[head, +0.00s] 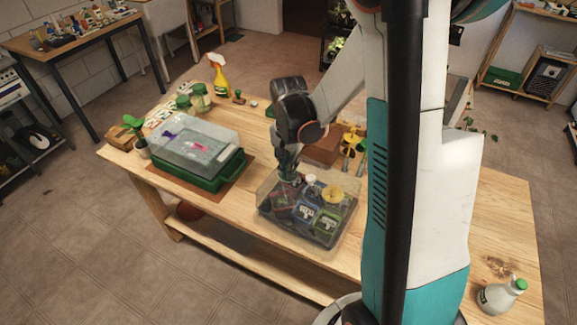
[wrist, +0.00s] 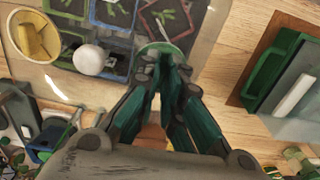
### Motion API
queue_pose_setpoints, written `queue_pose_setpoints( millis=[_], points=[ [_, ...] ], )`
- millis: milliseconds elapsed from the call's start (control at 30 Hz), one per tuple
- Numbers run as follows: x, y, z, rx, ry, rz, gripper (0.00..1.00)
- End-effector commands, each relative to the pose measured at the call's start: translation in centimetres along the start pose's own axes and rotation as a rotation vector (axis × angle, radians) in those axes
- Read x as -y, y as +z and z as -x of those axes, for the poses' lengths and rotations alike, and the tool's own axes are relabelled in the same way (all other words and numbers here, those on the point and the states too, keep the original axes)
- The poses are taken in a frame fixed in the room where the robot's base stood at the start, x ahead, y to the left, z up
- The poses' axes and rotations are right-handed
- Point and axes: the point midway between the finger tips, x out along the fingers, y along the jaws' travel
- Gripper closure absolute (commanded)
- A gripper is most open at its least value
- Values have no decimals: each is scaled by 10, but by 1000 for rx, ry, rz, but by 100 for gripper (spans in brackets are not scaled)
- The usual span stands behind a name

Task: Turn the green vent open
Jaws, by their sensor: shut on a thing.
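The green vent (wrist: 158,48) is a pale-green rimmed round piece on the clear lid, partly hidden by my fingertips in the wrist view. My gripper (wrist: 163,62) is shut on it from above. In the head view, my gripper (head: 288,175) reaches down to the back left of the clear-lidded tray (head: 327,240), and the vent is mostly hidden. On the same lid are a white knob (head: 310,179) and a yellow vent (head: 333,193). They also show in the wrist view, the white knob (wrist: 88,60) and the yellow vent (wrist: 35,37). Which way the green vent is turned, I cannot tell.
A green tray (head: 212,182) with a clear lid stands at left, carrying purple and pink pieces. A spray bottle (head: 219,78) and jars (head: 199,97) stand behind it. Bare wood lies between the trays.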

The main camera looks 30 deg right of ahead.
Motion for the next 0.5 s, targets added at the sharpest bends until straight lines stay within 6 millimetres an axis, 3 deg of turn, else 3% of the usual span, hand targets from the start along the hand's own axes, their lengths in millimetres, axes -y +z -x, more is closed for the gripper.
queue_pose_setpoints(
  millis=[500],
  points=[
    [0, 0, -1, 0, 0, 409, 100]
  ],
)
